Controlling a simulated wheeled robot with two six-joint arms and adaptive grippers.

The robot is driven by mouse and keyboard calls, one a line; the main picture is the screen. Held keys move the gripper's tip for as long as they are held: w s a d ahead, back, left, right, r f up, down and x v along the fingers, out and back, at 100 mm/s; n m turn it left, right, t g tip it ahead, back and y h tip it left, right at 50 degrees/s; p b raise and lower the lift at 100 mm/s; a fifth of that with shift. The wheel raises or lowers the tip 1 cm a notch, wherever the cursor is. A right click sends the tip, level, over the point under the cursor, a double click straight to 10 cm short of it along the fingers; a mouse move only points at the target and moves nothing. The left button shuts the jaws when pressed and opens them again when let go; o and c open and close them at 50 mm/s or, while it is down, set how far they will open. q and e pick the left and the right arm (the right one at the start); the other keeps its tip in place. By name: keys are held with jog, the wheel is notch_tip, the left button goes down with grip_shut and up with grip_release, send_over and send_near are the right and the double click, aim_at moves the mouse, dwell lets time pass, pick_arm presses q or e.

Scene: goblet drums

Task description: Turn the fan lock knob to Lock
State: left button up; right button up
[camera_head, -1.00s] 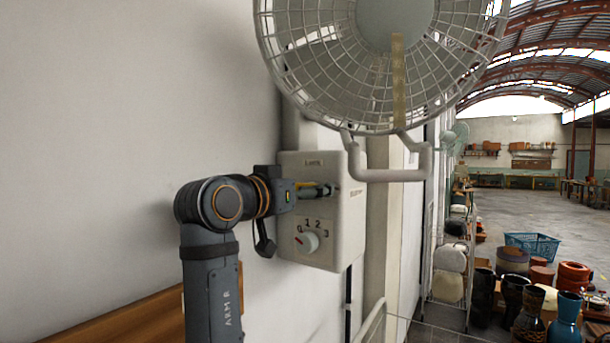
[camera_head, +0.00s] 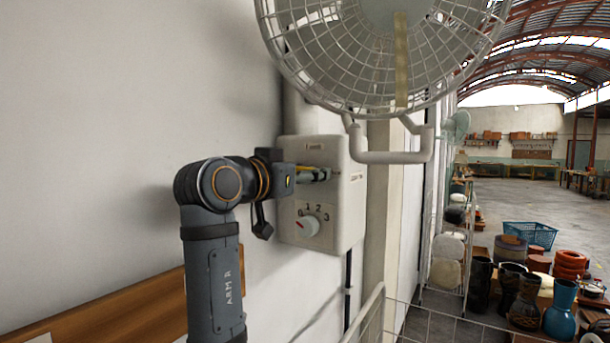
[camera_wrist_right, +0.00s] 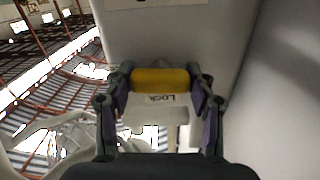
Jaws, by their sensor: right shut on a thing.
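The fan's white control box (camera_head: 343,215) is on the wall below the fan. My right gripper (camera_head: 322,174) reaches the upper part of its front from the left. In the right wrist view, the gripper (camera_wrist_right: 160,80) is shut on a yellow bar, the fan lock knob (camera_wrist_right: 160,79), which lies crosswise between the fingers. A "Lock" label (camera_wrist_right: 160,98) shows just below the knob in that view. The knob's exact angle on the box is hard to tell. My left gripper is not in view.
A white speed dial (camera_head: 307,226) marked with numbers is below my right gripper on the box. The caged fan (camera_head: 385,50) and its bent bracket (camera_head: 395,157) are above and to the right. A wooden board (camera_head: 120,315) is along the wall at lower left.

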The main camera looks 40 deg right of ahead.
jog(key=m+b, duration=0.2)
jog(key=m, duration=0.1)
jog(key=shift+f, duration=0.15)
jog(key=m+b, duration=0.2)
jog(key=m, duration=0.2)
jog(key=shift+m, duration=0.4)
jog(key=m+b, duration=0.1)
jog(key=m, duration=0.3)
jog(key=shift+s+m, duration=0.1)
jog(key=shift+m, duration=0.2)
jog(key=m+b, duration=0.1)
jog(key=m, duration=0.3)
jog(key=shift+m, duration=0.3)
jog(key=o, duration=1.2)
